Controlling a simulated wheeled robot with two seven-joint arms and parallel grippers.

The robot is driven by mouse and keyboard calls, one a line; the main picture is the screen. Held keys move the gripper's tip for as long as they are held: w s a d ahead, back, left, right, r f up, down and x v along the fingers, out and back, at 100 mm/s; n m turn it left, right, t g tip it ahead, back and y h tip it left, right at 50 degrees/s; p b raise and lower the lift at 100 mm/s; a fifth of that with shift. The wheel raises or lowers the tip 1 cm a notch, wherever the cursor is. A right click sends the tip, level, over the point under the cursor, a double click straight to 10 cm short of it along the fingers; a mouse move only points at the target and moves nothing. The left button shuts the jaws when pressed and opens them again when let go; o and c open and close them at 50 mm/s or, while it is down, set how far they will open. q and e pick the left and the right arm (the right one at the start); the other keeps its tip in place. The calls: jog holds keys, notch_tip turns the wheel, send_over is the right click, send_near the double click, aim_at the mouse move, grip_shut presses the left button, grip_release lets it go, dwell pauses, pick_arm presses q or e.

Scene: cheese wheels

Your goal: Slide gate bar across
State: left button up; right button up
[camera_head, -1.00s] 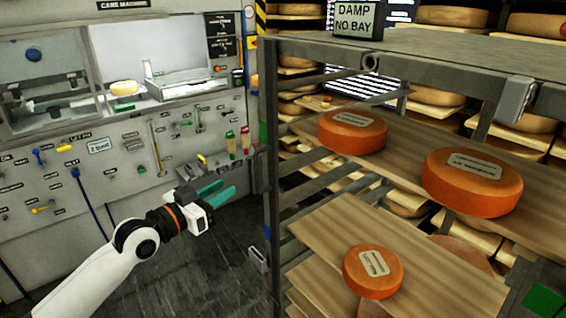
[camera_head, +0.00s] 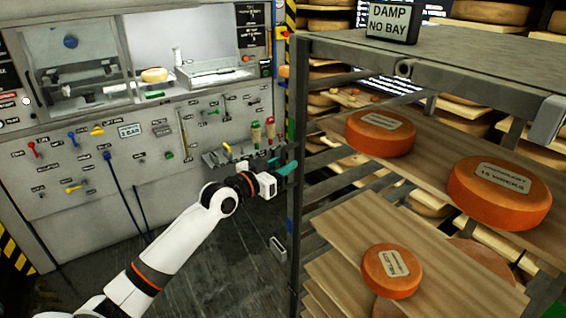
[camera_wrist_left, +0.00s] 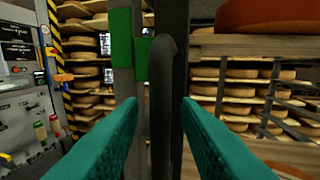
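My left gripper (camera_head: 287,168) reaches to the rack's front left post (camera_head: 299,120) in the head view. In the left wrist view its two teal fingers (camera_wrist_left: 160,130) are apart, with nothing clamped between them. A dark upright bar with a bent, rounded top (camera_wrist_left: 163,95) stands between and beyond the fingertips, close to the post. It may be the gate bar; I cannot tell for sure, nor whether a finger touches it. Green patches (camera_wrist_left: 122,38) show on the metal just left of it. My right gripper is not in view.
The rack holds wooden boards with orange cheese wheels (camera_head: 380,133). A sign (camera_head: 393,22) reading "DAMP NO BAY" stands on its top. A control panel (camera_head: 110,150) with levers and cords fills the left. Dark floor (camera_head: 230,240) lies open between panel and rack.

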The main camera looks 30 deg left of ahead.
pick_arm(q)
grip_shut()
jog(key=shift+d, duration=0.1)
